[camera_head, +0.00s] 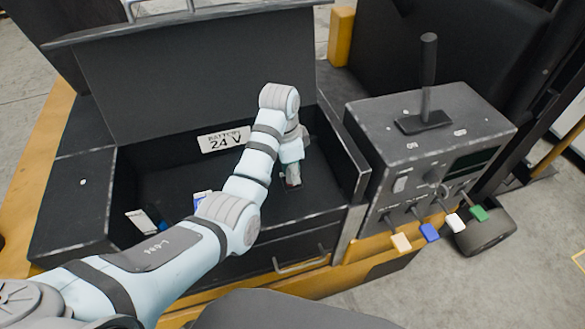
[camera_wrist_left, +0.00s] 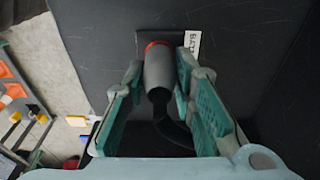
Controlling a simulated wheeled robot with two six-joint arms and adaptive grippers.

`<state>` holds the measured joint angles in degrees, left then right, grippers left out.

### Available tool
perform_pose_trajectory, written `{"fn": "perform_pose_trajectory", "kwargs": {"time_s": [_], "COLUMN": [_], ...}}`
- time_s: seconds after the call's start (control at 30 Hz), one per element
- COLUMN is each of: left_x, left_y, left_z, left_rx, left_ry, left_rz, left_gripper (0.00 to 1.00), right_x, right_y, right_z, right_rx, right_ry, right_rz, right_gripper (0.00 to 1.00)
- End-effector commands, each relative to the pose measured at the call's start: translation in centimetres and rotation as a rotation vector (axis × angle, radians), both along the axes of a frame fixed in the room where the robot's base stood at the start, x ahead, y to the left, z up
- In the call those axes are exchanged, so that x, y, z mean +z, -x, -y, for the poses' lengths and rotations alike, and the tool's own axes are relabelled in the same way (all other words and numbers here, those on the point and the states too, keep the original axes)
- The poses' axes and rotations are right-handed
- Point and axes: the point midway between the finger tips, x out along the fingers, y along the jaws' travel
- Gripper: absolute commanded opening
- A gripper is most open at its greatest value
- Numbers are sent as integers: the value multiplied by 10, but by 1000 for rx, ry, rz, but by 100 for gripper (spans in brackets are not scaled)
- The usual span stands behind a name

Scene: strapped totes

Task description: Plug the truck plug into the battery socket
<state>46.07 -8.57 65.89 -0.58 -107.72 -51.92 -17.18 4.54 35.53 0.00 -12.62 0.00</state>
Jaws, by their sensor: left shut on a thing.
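My left gripper (camera_head: 293,180) reaches down into the open battery compartment in the head view. In the left wrist view my left gripper (camera_wrist_left: 159,88) is shut on the truck plug (camera_wrist_left: 157,72), a grey cylinder with a black cable behind it. A red ring shows at its far end; I cannot tell whether it belongs to the plug or the socket. The dark battery socket (camera_wrist_left: 172,37) lies straight ahead of the plug, beside a white label. The plug's front overlaps it, and I cannot tell whether they touch. The right gripper is not in view.
The black compartment (camera_head: 345,150) has its lid (camera_head: 190,75) raised behind my arm. A "24 V" label (camera_head: 224,139) is on its back wall. A control box (camera_head: 430,140) with a tall lever and coloured small levers stands close on the right.

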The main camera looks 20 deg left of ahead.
Motion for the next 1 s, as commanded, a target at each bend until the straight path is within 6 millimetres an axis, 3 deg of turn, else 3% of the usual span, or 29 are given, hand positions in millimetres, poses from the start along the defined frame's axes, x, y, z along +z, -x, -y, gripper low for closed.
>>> {"fn": "perform_pose_trajectory", "kwargs": {"time_s": [0.17,0.2,0.3,0.77,1.0], "left_x": [-4,-4,-3,-2,17], "left_y": [0,0,0,0,-2], "left_z": [0,0,0,0,2], "left_rx": [0,0,0,0,-3], "left_ry": [0,0,0,0,0], "left_rz": [0,0,0,0,-2], "left_gripper": [0,30,46,47,47], "right_x": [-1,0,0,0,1], "right_y": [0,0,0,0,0], "right_z": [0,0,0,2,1], "right_rx": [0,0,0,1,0], "right_ry": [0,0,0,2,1], "right_rz": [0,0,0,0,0], "right_gripper": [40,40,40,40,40]}}
